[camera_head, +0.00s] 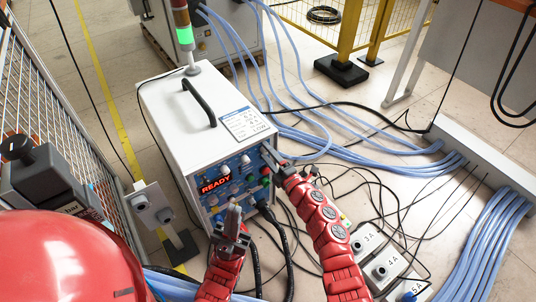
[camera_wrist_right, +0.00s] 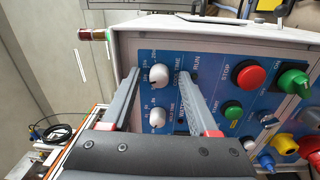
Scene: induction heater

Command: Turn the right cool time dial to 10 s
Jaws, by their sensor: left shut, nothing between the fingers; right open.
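The heater's blue control panel (camera_head: 225,185) faces me on the front of a white cabinet. In the right wrist view, a white cool time dial (camera_wrist_right: 159,75) shows between the fingers of my right gripper (camera_wrist_right: 158,73). Its label is partly hidden by a finger, and I cannot read its exact setting. My right gripper is open, one finger on each side of the dial; I cannot tell whether they touch it. In the head view, the right gripper (camera_head: 271,158) covers the panel's upper right. My left gripper (camera_head: 234,208) is shut and empty before the panel's lower part.
A second white dial (camera_wrist_right: 157,117) sits below. A red stop button (camera_wrist_right: 250,75) and green buttons are to its right. The display (camera_head: 215,186) reads READY. The stack light (camera_head: 184,36) glows green. Blue hoses (camera_head: 400,150) and black cables cover the floor at right.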

